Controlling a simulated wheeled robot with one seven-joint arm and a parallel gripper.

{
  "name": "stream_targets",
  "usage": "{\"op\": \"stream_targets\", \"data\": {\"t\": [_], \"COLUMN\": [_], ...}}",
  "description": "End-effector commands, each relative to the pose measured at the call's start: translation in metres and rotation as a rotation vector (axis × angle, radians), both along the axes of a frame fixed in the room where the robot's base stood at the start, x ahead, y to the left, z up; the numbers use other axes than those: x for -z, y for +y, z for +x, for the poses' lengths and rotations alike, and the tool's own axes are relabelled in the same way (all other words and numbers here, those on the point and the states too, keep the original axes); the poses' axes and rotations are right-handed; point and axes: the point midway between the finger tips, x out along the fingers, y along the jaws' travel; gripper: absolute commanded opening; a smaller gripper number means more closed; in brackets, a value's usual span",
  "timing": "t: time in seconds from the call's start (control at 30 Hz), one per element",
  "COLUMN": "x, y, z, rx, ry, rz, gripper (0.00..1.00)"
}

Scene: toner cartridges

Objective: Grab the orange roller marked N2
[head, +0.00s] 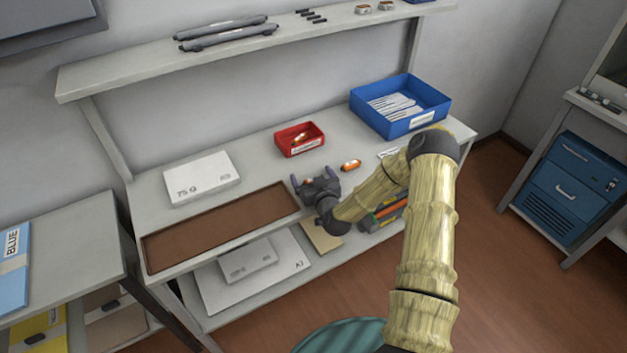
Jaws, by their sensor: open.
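A small orange roller (351,165) lies on the grey workbench (255,165), right of my gripper and apart from it. Another orange piece (300,139) sits in the red bin (283,149) behind. A small orange-red bit (308,181) shows between the fingers of my gripper (312,179), largely hidden by it. No marking is readable on any of these, so I cannot tell which is N2. My gripper is open, low over the bench near its front edge, fingers pointing toward the back.
A blue bin (442,108) with white items stands at the back right. A white box marked 75 g (202,178) and a brown mat (165,246) lie on the left. A shelf (160,72) with dark grey rollers runs above. Clear bench lies around the red bin.

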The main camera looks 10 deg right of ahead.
Motion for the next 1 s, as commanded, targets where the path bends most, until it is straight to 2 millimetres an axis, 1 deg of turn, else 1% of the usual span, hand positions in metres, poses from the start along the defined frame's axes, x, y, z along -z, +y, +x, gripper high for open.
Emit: {"op": "stream_targets", "data": {"t": [0.1,0.57,0.6,0.67,0.8,0.83,1.0], "x": [0.0010,0.0008,0.0007,0.0008,0.0007,0.0007,0.0006], "y": [0.0008,0.0008,0.0008,0.0008,0.0008,0.0008,0.0008], "z": [0.0035,0.0031,0.0033,0.0031,0.0032,0.0032,0.0032], "rx": [-0.001,-0.001,-0.001,-0.001,-0.001,-0.001,-0.001], "ry": [0.001,0.001,0.001,0.001,0.001,0.001,0.000], "rz": [0.001,0.000,0.000,0.000,0.000,0.000,0.000], "gripper": [0.94,0.94,0.90,0.78,0.51,0.46,0.46]}}
